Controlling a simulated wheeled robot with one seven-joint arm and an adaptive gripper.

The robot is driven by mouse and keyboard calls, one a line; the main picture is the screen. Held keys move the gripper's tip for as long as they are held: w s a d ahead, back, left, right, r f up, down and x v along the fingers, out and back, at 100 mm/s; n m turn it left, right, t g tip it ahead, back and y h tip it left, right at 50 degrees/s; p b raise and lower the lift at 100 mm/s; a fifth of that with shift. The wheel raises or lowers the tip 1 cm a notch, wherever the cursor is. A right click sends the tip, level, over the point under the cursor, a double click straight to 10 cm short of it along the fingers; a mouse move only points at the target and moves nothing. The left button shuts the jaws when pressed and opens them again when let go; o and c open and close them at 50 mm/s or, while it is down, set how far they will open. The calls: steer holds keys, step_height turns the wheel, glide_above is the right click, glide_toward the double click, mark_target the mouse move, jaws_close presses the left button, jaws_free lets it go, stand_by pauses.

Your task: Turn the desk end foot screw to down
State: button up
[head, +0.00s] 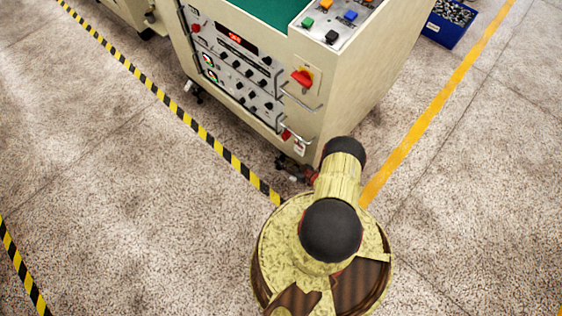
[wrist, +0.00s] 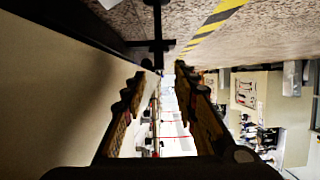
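The desk is a beige cabinet (head: 345,95) with a panel of knobs and switches on its front. A dark foot assembly (head: 287,165) shows low at its near corner, partly crowded by a reddish part of my arm's end. In the wrist view, a dark upright rod with a crossbar (wrist: 157,45), seemingly the foot screw, stands just beyond the fingertips. My gripper (wrist: 162,74) is open, its two jagged brown fingers apart, with the rod's end in line with the gap. I cannot tell whether the fingers touch it. The screw's turned position cannot be read.
The cabinet's side wall (wrist: 50,100) runs close along the left of the wrist view. Another foot (head: 195,92) stands at the far left corner. A blue bin (head: 448,22) lies at back right. The floor around is clear.

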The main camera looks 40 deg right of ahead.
mark_target(280, 159)
steer(key=shift+b+x, duration=0.5)
steer(key=shift+x, duration=1.6)
jaws_close()
